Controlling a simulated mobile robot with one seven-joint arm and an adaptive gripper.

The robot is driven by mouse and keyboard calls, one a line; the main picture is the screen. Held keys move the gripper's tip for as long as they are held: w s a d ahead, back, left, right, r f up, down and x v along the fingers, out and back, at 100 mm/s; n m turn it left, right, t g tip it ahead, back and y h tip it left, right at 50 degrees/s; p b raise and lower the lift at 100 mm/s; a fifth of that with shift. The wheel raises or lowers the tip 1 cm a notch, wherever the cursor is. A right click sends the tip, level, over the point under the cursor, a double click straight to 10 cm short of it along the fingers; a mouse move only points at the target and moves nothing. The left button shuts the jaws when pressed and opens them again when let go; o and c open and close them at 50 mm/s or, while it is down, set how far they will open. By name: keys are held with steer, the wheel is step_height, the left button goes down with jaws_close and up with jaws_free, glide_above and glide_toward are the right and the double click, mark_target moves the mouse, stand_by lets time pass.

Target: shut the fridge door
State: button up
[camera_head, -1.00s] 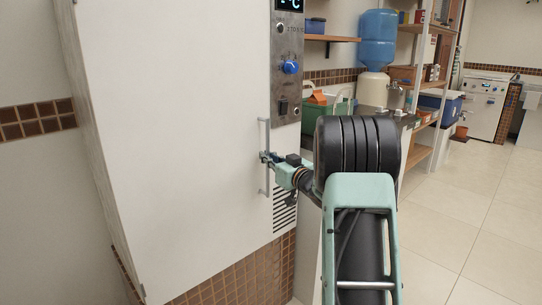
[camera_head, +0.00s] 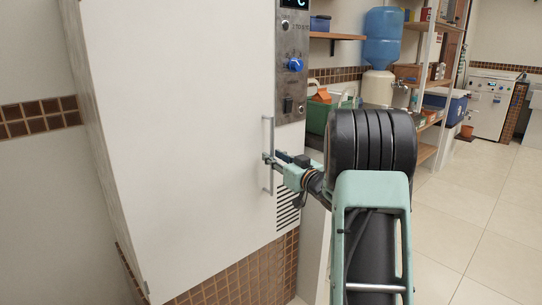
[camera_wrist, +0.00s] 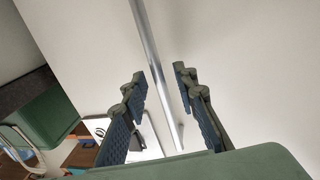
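The fridge door (camera_head: 190,140) is a large white upright panel in the head view. Its slim vertical metal handle (camera_head: 267,185) is near the door's right edge. The door looks about flush with the front, but I cannot tell whether it is fully closed. My gripper (camera_head: 268,158) is at the middle of the handle. In the wrist view my gripper (camera_wrist: 160,82) is open, with one finger on each side of the handle bar (camera_wrist: 152,50). Gaps show between the bar and both fingers. The white door surface (camera_wrist: 240,60) is behind them.
A control panel (camera_head: 291,60) with a blue knob is right of the door. Beyond it are a green bin (camera_head: 317,116), a blue water bottle (camera_head: 384,38) and wooden shelves (camera_head: 424,84). The tiled floor (camera_head: 470,215) at right is clear.

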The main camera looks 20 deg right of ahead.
steer(key=s+d, duration=0.1)
steer(key=s, duration=0.8)
steer(key=shift+s+d, duration=0.2)
steer(key=shift+d, duration=0.1)
